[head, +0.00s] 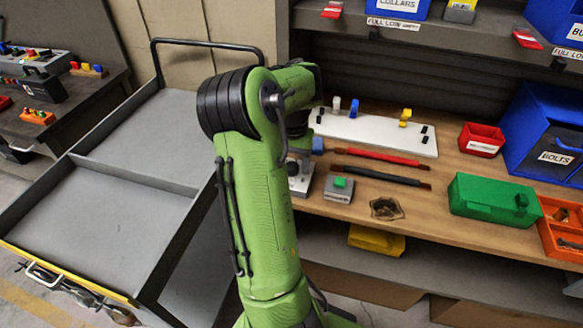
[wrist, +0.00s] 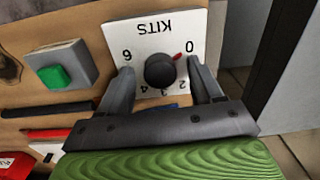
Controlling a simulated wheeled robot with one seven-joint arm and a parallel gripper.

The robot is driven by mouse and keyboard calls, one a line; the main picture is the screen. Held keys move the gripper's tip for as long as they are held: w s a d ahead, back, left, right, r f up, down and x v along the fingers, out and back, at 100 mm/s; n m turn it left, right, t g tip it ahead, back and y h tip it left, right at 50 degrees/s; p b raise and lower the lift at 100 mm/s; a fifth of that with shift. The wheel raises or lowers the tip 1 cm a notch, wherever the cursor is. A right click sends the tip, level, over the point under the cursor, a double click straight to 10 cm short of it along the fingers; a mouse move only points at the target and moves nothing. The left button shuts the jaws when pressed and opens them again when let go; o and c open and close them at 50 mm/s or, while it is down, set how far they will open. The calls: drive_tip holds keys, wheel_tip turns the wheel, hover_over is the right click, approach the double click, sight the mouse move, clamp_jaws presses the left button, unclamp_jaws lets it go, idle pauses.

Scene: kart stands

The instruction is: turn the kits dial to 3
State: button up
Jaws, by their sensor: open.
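The KITS dial is a black round knob (wrist: 160,71) on a white plate (wrist: 150,32), upside down in the wrist view. A small red pointer (wrist: 178,56) on the knob's edge points close to the 0. The 6 is on the opposite side, and smaller numbers run along the near edge, partly hidden. My gripper (wrist: 160,68) is open, with one finger on each side of the knob. I cannot tell whether the fingers touch it. In the head view the dial's plate (head: 297,184) shows partly behind my green arm, which hides most of the gripper.
A grey box with a green button (head: 340,183) stands beside the dial. Red (head: 376,156) and black (head: 380,175) bars lie behind it on the wooden bench (head: 425,215). A white board (head: 375,132) with pegs is farther back. A grey cart (head: 120,215) is at left.

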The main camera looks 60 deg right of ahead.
drive_tip(key=shift+f, duration=0.15)
drive_tip(key=c, duration=1.1)
drive_tip(key=shift+o, duration=0.2)
